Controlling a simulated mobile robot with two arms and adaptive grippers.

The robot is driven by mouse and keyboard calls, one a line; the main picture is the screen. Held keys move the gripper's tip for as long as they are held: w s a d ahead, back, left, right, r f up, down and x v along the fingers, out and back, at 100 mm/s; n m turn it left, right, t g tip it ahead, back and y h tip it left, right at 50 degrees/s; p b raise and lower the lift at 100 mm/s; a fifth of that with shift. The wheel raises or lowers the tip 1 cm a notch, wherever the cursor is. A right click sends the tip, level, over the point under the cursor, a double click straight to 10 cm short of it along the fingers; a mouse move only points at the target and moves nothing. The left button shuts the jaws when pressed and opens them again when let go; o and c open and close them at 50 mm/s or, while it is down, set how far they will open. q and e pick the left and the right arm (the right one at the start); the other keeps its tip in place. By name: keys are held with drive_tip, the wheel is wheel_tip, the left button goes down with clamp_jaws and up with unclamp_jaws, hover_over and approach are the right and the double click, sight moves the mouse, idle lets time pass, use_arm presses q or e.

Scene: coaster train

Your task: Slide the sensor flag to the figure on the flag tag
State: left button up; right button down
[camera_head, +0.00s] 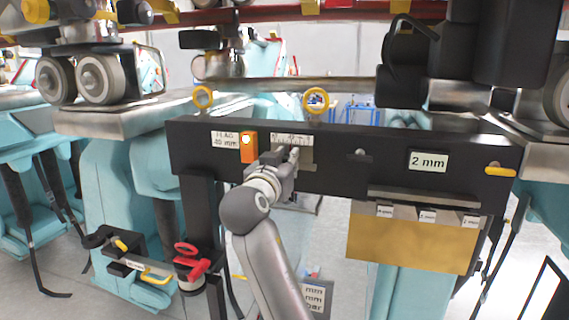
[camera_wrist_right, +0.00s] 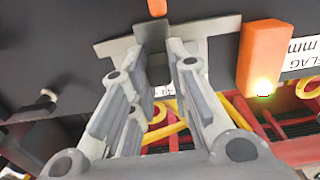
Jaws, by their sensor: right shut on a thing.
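The flag tag (camera_head: 225,140) is a white label at the left of the black beam; it seems to read FLAG 40 mm, but the figure is small. Its edge also shows in the right wrist view (camera_wrist_right: 300,50). Right of it, past an orange block (camera_head: 249,147), is a light scale (camera_head: 293,139) with marks too fine to read. My right gripper (camera_head: 290,156) is at the slot below the scale. In the right wrist view its fingers are shut on the dark grey sensor flag (camera_wrist_right: 157,72), in front of a grey plate (camera_wrist_right: 118,47). The fingers hide part of flag and scale. My left gripper is out of view.
The orange block (camera_wrist_right: 260,60) with a lit spot stands close beside the gripper. Right on the beam are a small knob (camera_head: 360,153) and a 2 mm label (camera_head: 428,161). A brass-coloured plate (camera_head: 410,238) hangs below. Red-handled hardware (camera_head: 190,262) is lower left.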

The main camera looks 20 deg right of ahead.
sight(286, 159)
drive_tip(key=c, duration=1.4)
unclamp_jaws()
drive_tip(key=shift+o, duration=0.2)
wheel_tip(286, 159, up, 10)
